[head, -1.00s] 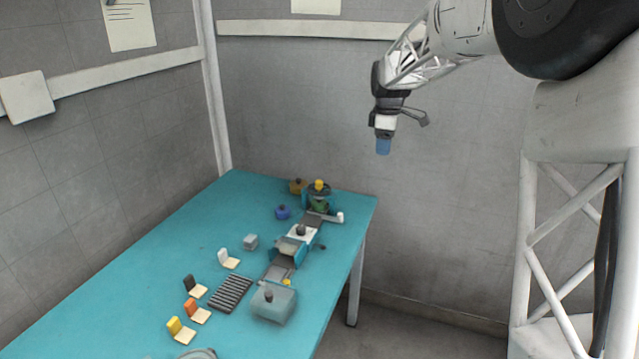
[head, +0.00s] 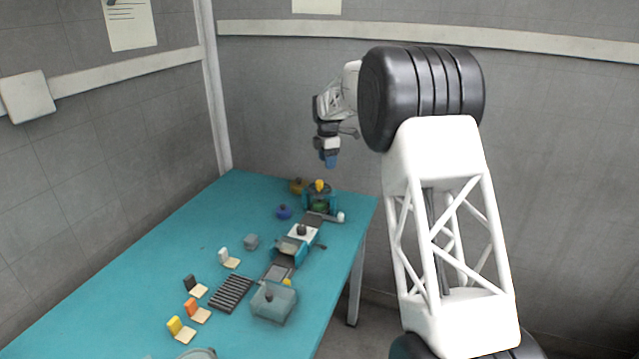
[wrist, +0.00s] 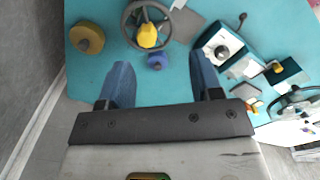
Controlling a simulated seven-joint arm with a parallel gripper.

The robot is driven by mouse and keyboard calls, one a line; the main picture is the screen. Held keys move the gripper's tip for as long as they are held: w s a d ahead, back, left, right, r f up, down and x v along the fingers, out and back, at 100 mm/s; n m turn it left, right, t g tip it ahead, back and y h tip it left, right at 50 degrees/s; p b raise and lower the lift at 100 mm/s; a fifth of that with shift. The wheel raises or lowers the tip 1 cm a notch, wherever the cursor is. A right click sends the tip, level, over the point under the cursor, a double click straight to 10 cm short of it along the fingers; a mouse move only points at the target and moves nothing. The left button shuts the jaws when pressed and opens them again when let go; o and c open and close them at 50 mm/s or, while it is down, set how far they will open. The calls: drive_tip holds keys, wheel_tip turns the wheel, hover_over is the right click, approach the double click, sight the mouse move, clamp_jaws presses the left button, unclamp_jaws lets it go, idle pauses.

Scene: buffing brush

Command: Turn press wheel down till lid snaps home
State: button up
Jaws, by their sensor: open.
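The press (head: 306,201) stands at the far end of the teal table, with a dark wheel (head: 319,187) and a yellow part on top. A green thing (head: 320,207) sits beneath the wheel; I cannot tell whether a lid on it is seated. In the wrist view the wheel (wrist: 130,19) is a dark ring around a yellow knob (wrist: 147,36). My gripper (head: 331,162) is above the press, apart from it, pointing down. In the wrist view its blue fingers (wrist: 160,84) are spread with nothing between them, and the wheel lies beyond the fingertips.
A blue knobbed piece (head: 284,211) and an orange-brown one (head: 298,187) stand left of the press. A white-topped station (head: 301,233), a translucent box (head: 273,302) and a dark ribbed rack (head: 231,293) are nearer. The table's left side is mostly clear.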

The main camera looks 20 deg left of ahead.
sight(320, 181)
drive_tip(key=shift+n, duration=0.5)
drive_tip(key=a+f, duration=0.2)
drive_tip(key=a, duration=0.1)
drive_tip(key=shift+w+a+f, duration=0.1)
drive_tip(key=shift+w+f, duration=0.1)
drive_tip(key=shift+w, duration=0.15)
drive_tip(key=shift+f, duration=0.1)
drive_tip(key=shift+f, duration=3.85)
drive_tip(key=c, duration=0.9)
